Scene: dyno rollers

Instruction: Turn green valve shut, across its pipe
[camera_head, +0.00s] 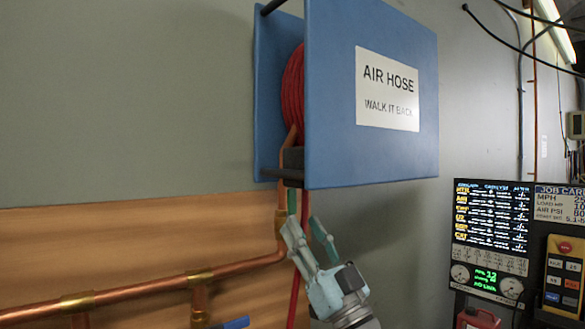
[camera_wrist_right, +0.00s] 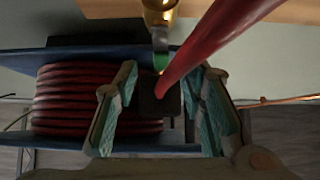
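The green valve handle (camera_head: 292,201) shows as a small upright green strip under the blue hose reel, beside the vertical copper pipe (camera_head: 281,215). It seems to run along that pipe; its far parts are hidden. In the right wrist view a small green end (camera_wrist_right: 160,62) shows below a brass fitting (camera_wrist_right: 160,12). My right gripper (camera_head: 304,224) is just below the green handle with its fingers spread. In the wrist view its fingers (camera_wrist_right: 162,78) stand apart, with the green end ahead in the gap; I cannot tell whether they touch. My left gripper is not in view.
The blue hose reel (camera_head: 340,110) hangs just above my right gripper. Its red hose (camera_head: 296,285) hangs down close beside the fingers and crosses the wrist view (camera_wrist_right: 215,45). A blue handle (camera_head: 237,323) is at the lower copper pipe (camera_head: 140,288). A display panel (camera_head: 490,235) stands right.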

